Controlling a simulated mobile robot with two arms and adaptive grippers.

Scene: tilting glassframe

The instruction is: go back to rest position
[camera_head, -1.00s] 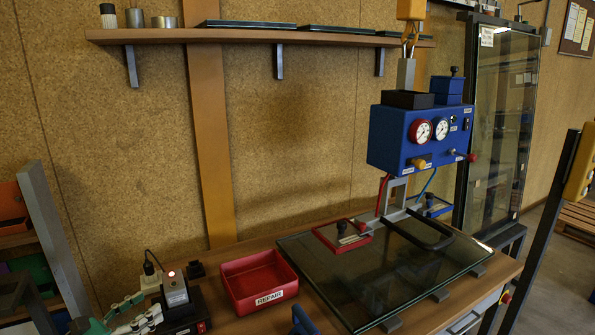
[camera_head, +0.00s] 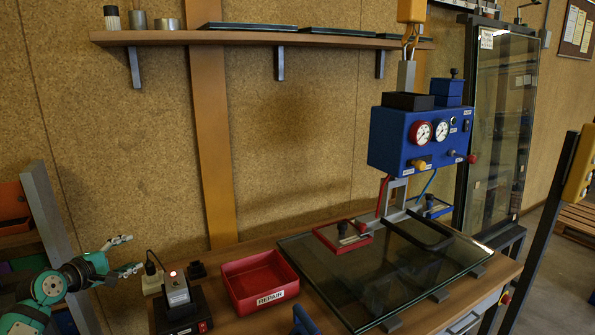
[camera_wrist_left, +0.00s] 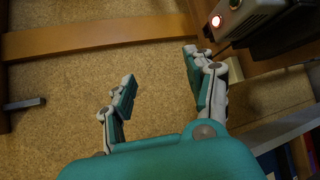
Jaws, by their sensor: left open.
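My left gripper (camera_head: 126,256) is at the lower left of the head view, its arm coming in from the left edge. Its fingers are spread with nothing between them, pointing right above the left end of the workbench. In the left wrist view the open fingers (camera_wrist_left: 160,88) show with the cork wall behind them. Close to its fingertips stands a small grey device with a red light (camera_head: 176,288) on a black base; it also shows at the top right of the left wrist view (camera_wrist_left: 235,15). My right gripper is not in view.
A red REPAIR bin (camera_head: 262,282) sits right of the device. A glass pane (camera_head: 385,270) lies on the bench under the blue gauge box (camera_head: 385,140). A wooden shelf (camera_head: 250,39) runs along the wall above. A grey upright post (camera_head: 58,235) stands near my left arm.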

